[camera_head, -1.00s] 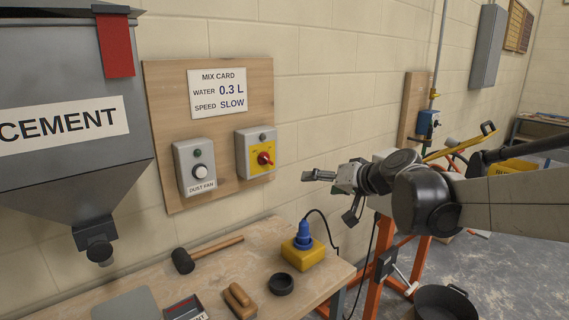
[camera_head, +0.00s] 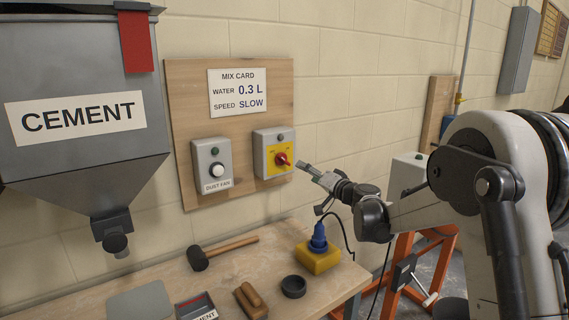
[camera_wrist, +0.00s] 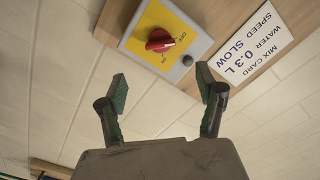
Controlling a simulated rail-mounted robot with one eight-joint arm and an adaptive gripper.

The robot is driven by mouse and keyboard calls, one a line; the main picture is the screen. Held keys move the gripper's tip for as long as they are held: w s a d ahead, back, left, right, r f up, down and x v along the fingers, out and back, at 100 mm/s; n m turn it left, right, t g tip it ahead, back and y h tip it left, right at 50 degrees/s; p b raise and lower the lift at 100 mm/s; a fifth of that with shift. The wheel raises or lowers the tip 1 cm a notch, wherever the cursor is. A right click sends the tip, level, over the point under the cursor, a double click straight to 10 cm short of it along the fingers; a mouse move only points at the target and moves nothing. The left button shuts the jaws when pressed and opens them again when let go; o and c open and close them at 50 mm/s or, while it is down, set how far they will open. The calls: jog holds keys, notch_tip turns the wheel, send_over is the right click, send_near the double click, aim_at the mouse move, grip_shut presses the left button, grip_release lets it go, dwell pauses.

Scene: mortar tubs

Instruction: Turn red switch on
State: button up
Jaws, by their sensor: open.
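The red switch (camera_head: 283,160) is a rotary knob on a yellow plate, on a grey box (camera_head: 261,150) fixed to the wooden wall board. In the wrist view the red knob (camera_wrist: 160,40) shows ahead of my fingers, with "OFF" and "ON" printed on the yellow plate (camera_wrist: 150,19). My gripper (camera_head: 304,168) is just to the right of the knob in the head view. In the wrist view my gripper (camera_wrist: 161,90) has its two green-padded fingers spread apart with nothing between them. The knob is beyond the fingertips and does not touch them.
The dust fan box (camera_head: 213,165) with its white knob is left of the switch. A mix card (camera_head: 238,93) is above. Below, a bench holds a mallet (camera_head: 221,251), a yellow block (camera_head: 318,259) with a blue plug, and a black ring (camera_head: 293,286). The cement hopper (camera_head: 82,115) stands left.

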aim_at(286, 161)
jog(key=x, duration=1.3)
jog(key=shift+w+a+p, duration=0.15)
jog(key=shift+a+p, duration=0.05)
jog(key=shift+p, duration=0.15)
jog(key=c, duration=1.2)
jog(key=shift+o, duration=0.2)
